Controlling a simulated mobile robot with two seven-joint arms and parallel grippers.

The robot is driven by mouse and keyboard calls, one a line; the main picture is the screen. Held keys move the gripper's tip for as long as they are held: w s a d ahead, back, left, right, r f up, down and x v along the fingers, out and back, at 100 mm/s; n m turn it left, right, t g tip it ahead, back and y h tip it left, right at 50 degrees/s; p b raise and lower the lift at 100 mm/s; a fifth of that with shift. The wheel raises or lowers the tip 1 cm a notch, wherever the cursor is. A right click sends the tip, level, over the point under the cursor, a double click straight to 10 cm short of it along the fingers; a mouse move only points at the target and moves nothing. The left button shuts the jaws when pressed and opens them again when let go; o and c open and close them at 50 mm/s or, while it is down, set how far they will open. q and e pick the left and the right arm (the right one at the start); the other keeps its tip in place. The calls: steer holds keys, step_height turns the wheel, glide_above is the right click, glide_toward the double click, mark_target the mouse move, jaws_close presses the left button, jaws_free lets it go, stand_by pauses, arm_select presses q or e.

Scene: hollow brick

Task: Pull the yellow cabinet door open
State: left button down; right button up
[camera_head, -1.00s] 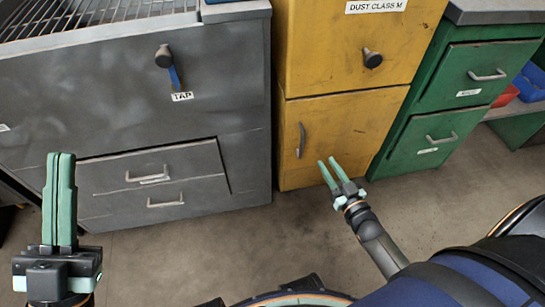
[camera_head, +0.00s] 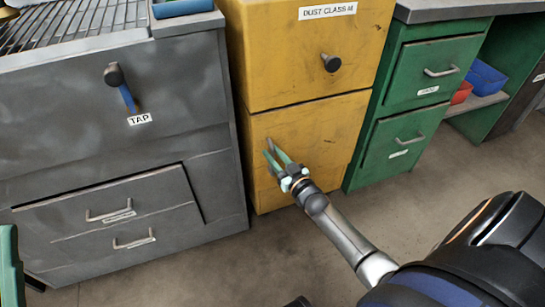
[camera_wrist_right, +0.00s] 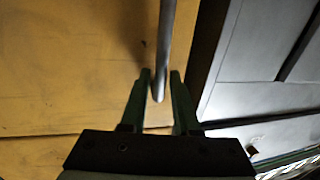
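The yellow cabinet (camera_head: 248,40) stands in the middle of the head view. Its lower door (camera_head: 330,130) looks closed. A grey vertical bar handle (camera_head: 270,145) is on that door's left side, partly hidden by my fingers. My right gripper (camera_head: 273,158) is at the handle. In the right wrist view the handle bar (camera_wrist_right: 165,45) runs down between the two green fingertips of the right gripper (camera_wrist_right: 160,73). The fingers are apart, one on each side of the bar, with a gap visible on the right. My left gripper (camera_head: 10,265) is mostly cut off at the left edge.
A grey drawer cabinet (camera_head: 60,140) stands close to the left of the yellow one. A green drawer cabinet (camera_head: 405,135) stands to its right. The upper yellow door has a black knob (camera_head: 330,62). Concrete floor (camera_head: 200,275) in front is clear.

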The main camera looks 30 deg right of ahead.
steer(key=shift+w, duration=0.35)
steer(key=shift+c, duration=0.4)
jaws_close()
stand_by(0.9)
